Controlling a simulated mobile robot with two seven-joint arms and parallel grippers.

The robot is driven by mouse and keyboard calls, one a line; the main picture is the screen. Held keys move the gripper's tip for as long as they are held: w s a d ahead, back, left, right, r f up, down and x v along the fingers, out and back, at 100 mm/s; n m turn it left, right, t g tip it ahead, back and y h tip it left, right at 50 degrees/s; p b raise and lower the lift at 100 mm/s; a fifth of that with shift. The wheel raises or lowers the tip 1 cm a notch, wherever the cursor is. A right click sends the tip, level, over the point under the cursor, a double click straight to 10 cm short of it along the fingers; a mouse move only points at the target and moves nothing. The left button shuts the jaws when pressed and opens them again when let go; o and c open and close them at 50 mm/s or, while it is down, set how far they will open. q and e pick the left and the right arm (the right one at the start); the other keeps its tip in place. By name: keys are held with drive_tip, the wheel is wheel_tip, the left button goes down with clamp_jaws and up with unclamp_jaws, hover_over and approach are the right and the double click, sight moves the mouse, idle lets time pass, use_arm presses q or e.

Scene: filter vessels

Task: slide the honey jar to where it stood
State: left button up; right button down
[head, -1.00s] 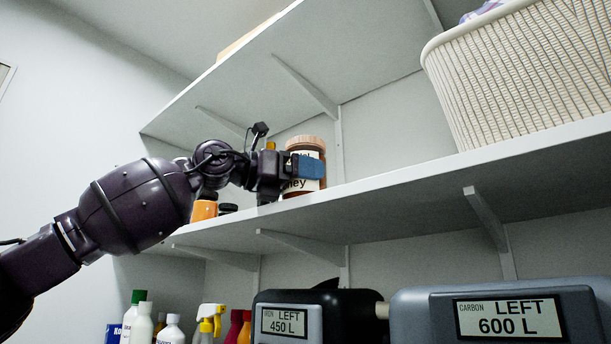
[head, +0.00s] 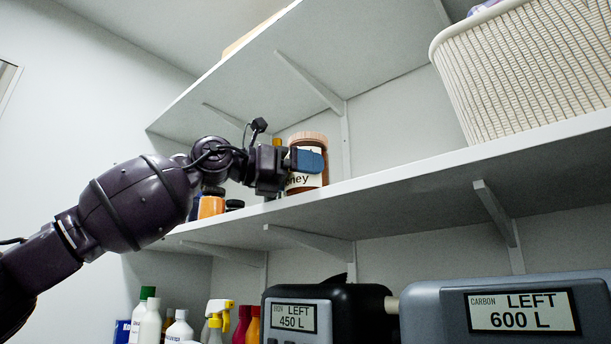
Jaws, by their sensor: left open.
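The honey jar (head: 308,181) stands upright on the middle shelf. It has a wooden-looking lid, brown contents and a white label with "ney" readable. My left gripper (head: 303,161) is open at the jar, with a blue fingertip in front of the jar's upper part. The gripper hides the jar's left side and part of its label. I cannot tell whether the fingertip touches the jar. My right gripper is not in view.
An orange jar (head: 211,206) with a dark lid and another dark-lidded jar stand left of the honey jar, partly behind my arm. A white basket (head: 530,75) stands at the right on the middle shelf (head: 420,180). The shelf between is clear.

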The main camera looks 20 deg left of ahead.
use_arm(q)
drive_tip(key=b+v, duration=0.2)
drive_tip(key=v, duration=0.8)
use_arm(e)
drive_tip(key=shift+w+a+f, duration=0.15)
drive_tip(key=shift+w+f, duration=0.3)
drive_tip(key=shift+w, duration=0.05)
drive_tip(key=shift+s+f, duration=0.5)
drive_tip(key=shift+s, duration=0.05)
use_arm(q)
drive_tip(key=shift+a, duration=0.1)
